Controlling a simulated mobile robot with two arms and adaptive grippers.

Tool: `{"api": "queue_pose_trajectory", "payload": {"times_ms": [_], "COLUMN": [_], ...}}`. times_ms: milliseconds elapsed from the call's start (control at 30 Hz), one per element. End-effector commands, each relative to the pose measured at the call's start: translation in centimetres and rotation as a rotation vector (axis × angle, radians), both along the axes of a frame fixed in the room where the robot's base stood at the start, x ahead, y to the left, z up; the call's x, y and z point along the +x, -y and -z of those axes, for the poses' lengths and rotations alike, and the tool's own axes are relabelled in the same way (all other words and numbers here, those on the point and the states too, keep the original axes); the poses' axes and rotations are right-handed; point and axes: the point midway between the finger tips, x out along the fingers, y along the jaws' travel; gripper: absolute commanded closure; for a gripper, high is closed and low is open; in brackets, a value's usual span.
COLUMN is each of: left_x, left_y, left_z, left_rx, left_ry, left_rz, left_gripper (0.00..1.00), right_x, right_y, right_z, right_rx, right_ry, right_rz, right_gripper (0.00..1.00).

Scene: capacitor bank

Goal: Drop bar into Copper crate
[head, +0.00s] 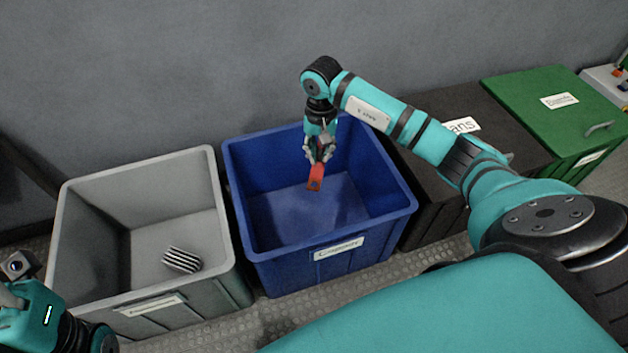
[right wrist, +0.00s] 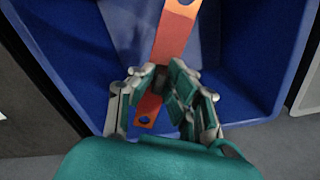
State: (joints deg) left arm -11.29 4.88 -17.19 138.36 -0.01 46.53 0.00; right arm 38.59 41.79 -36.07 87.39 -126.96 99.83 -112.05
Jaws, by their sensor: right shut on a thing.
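The bar (head: 316,177) is a flat orange-red strip with a hole near its end. My right gripper (head: 319,152) is shut on it and holds it over the open blue crate (head: 318,265). The crate's front label appears to read "Copper", though it is small and blurred. In the right wrist view the bar (right wrist: 174,35) passes between the fingers of the right gripper (right wrist: 163,85), with a hole showing at each end. The blue crate's inside (right wrist: 232,75) lies behind it. At the lower left, part of my left arm shows; its fingertips cannot be made out.
A grey crate (head: 135,195) with a striped piece (head: 182,260) inside stands left of the blue crate. A dark box (head: 430,200) with a label ending in "ans" is to the right. A green lidded box (head: 555,110) stands farther right. A grey wall is behind.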

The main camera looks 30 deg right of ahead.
Motion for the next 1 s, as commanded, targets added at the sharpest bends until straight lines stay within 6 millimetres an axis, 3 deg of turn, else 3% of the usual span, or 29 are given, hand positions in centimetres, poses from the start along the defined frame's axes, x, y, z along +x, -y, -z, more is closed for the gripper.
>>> {"api": "queue_pose_trajectory", "payload": {"times_ms": [67,100,300,667,1000], "left_x": [0.0,0.0,0.0,0.0,0.0], "left_y": [0.0,0.0,0.0,0.0,0.0], "left_z": [0.0,0.0,0.0,0.0,0.0], "left_rx": [0.0,0.0,0.0,0.0,0.0], "left_ry": [0.0,0.0,0.0,-0.001,0.0], "left_rz": [0.0,0.0,0.0,0.0,0.0], "left_gripper": [1.0,1.0,1.0,1.0,1.0], "right_x": [0.0,0.0,0.0,0.1,0.1], "right_y": [0.0,0.0,0.0,0.0,0.1], "right_z": [-0.1,-0.1,-0.1,-0.8,-7.4], "right_rx": [0.0,0.0,0.001,-0.001,-0.001], "right_ry": [0.001,0.001,0.001,0.002,0.006], "right_rz": [0.0,0.0,0.0,0.0,0.0], "right_gripper": [1.0,0.85,0.61,0.61,0.61]}}
